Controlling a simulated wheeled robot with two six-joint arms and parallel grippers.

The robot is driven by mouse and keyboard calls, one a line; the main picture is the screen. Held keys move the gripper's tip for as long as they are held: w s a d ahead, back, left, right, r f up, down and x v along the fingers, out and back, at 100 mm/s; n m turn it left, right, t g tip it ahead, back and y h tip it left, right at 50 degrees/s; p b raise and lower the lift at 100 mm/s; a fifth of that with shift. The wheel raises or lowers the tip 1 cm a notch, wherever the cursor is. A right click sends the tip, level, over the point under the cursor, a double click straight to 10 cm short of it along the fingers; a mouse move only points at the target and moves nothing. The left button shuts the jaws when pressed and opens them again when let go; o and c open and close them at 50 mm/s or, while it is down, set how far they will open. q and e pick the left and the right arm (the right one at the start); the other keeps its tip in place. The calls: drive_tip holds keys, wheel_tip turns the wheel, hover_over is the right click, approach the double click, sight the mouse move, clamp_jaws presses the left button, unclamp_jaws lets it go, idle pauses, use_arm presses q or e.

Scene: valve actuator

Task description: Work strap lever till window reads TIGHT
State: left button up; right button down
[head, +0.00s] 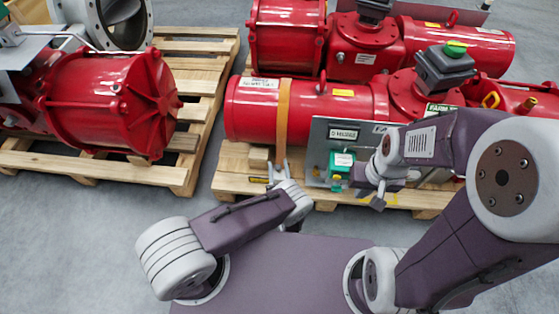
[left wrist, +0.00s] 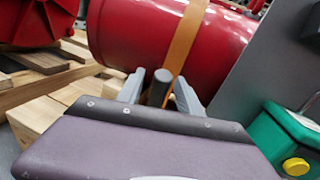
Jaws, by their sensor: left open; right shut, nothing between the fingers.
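An orange strap (head: 283,115) runs down over the red actuator cylinder (head: 250,110); the strap also shows in the left wrist view (left wrist: 187,38). A dark round-ended bar (left wrist: 160,88), seemingly the strap lever, stands between the two grey fingers of my left gripper (left wrist: 160,92) at the strap's lower end. The fingers are apart; I cannot tell whether either touches the bar. In the head view my left gripper (head: 277,172) is low in front of the cylinder. My right gripper (head: 378,200) is shut and empty, right of the green box. I cannot make out a window reading TIGHT.
A green box (head: 341,165) with a yellow button sits on a grey panel (head: 318,140), right of the strap. The cylinder rests on a wooden pallet (head: 232,188). Another red actuator (head: 105,100) stands on a pallet at left. Grey floor (head: 70,225) is clear at front left.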

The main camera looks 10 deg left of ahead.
use_arm(q)
clamp_jaws()
idle(1.2)
